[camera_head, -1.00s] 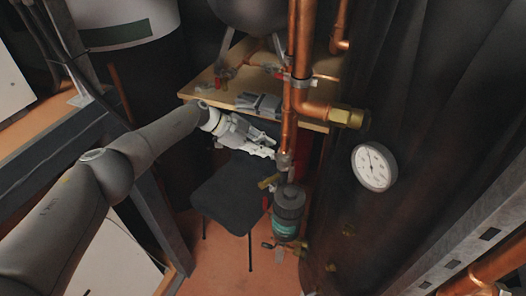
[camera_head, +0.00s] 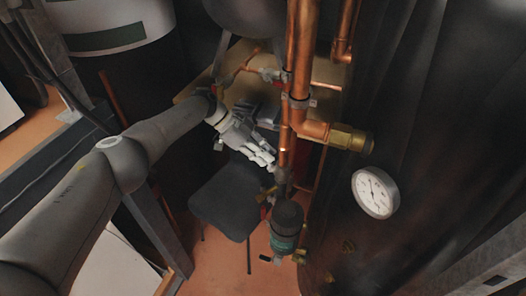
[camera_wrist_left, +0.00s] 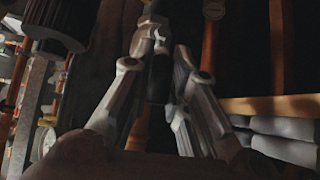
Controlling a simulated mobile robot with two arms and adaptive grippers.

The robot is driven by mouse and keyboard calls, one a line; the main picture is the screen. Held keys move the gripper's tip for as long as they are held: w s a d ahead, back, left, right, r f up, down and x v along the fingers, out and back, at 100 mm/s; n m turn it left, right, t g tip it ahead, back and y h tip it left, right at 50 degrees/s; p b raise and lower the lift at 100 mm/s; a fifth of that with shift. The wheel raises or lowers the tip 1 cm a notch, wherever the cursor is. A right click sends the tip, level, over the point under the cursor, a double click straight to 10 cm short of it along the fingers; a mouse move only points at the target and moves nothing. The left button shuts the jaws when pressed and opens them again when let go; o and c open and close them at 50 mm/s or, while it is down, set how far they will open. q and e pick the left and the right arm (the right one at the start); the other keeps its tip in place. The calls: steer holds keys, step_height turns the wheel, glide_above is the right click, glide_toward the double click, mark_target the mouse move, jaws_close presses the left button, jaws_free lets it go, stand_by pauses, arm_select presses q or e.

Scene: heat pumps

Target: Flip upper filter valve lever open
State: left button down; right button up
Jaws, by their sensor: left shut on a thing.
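My left gripper (camera_head: 268,160) reaches in from the left, with its fingertips beside the vertical copper pipe, just above the filter. The upper filter valve (camera_head: 283,182) sits on that pipe above the dark filter (camera_head: 287,214) with its teal lower part. In the left wrist view, my left gripper (camera_wrist_left: 162,85) is shut on a dark, narrow piece, which looks like the valve lever (camera_wrist_left: 160,76). In the head view the fingers hide the lever, and I cannot tell its exact angle. My right gripper is not in view.
A brass fitting (camera_head: 349,138) and a round gauge (camera_head: 375,192) are to the right of the pipe. A dark chair (camera_head: 226,203) stands below my gripper. A wooden shelf shows behind; in the left wrist view its edge (camera_wrist_left: 275,105) is at right.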

arm_select(q)
steer(key=shift+d+r, duration=0.1)
steer(key=c, duration=1.4)
jaws_free()
steer(key=shift+w, duration=0.1)
steer(key=v, duration=1.2)
